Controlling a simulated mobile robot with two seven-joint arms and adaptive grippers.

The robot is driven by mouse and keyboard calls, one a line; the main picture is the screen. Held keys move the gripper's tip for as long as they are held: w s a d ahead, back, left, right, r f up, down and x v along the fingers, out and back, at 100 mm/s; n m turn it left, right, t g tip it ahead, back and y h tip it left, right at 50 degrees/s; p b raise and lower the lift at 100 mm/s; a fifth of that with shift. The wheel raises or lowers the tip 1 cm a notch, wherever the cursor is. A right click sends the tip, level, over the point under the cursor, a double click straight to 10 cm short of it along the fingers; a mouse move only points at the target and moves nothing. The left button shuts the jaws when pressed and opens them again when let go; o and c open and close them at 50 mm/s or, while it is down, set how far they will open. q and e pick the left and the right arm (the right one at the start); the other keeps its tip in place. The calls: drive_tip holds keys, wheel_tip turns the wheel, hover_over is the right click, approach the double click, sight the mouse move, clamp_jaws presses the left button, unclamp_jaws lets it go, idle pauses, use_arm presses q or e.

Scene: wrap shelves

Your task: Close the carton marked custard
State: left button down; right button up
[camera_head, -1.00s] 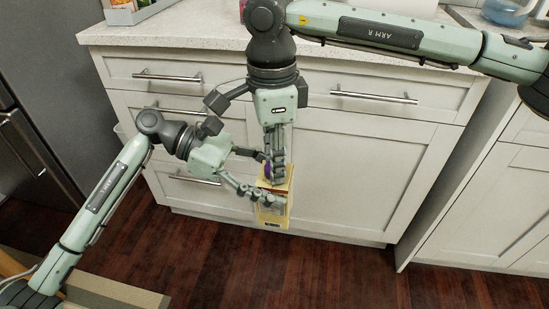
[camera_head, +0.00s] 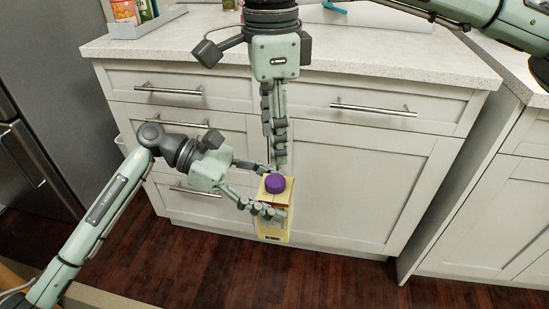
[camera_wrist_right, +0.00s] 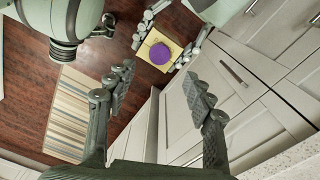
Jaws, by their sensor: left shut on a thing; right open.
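The yellow carton (camera_head: 274,228) has a purple cap (camera_head: 275,183) seated on its top. My left gripper (camera_head: 263,190) is shut on the carton, with fingers on either side of it, and holds it upright in front of the white cabinet. Its marking is too small to read. My right gripper (camera_head: 274,150) points down above the cap and is open and empty, apart from it. In the right wrist view the cap (camera_wrist_right: 160,54) shows from above on the carton top (camera_wrist_right: 150,41), beyond the open fingers (camera_wrist_right: 163,95).
The white cabinet (camera_head: 350,185) with bar handles stands close behind the carton. The pale counter (camera_head: 205,45) above holds a grey tray (camera_head: 150,22) of packages at the left. A striped mat (camera_wrist_right: 72,115) lies on the dark wood floor (camera_head: 200,265).

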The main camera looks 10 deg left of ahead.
wheel_tip(320, 180, up, 4)
drive_tip(key=shift+f, duration=0.15)
idle(0.6)
